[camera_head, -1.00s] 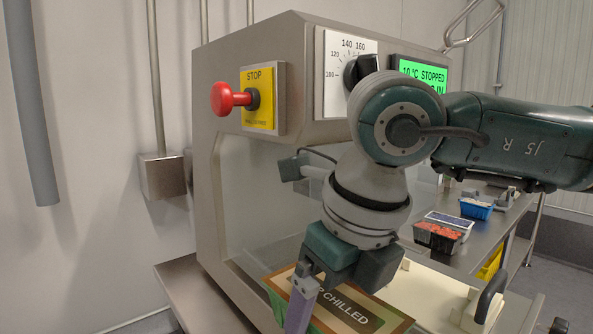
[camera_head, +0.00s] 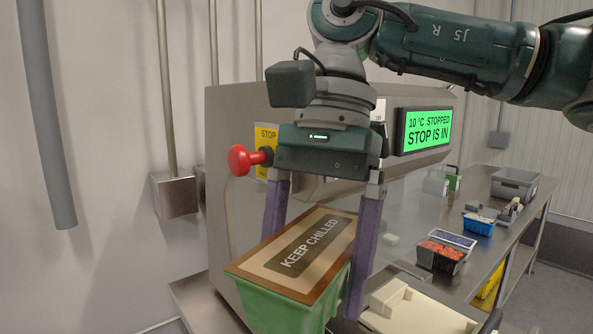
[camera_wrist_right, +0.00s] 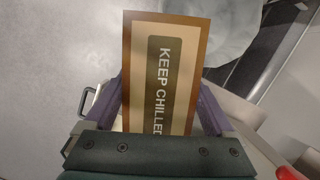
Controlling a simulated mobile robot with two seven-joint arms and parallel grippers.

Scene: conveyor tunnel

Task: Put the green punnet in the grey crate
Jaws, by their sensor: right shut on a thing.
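The green punnet (camera_head: 285,306) has a flat brown-bordered lid marked KEEP CHILLED. In the head view it is at the lower middle, in front of the steel machine. My right gripper (camera_head: 309,272) comes down over it with its purple fingers on two opposite sides, shut on it. The lid also shows between the fingers in the right wrist view (camera_wrist_right: 190,65). The punnet's lower end is cut off by the head frame. The grey crate (camera_head: 514,185) stands at the far end of the steel table, well apart from the punnet. My left gripper is not in view.
A red stop button (camera_head: 240,160) juts from the machine beside my right gripper. On the steel table (camera_head: 420,203) are a black punnet with red contents (camera_head: 440,258) and a blue punnet (camera_head: 478,224). A cream fixture (camera_head: 420,312) is at lower right.

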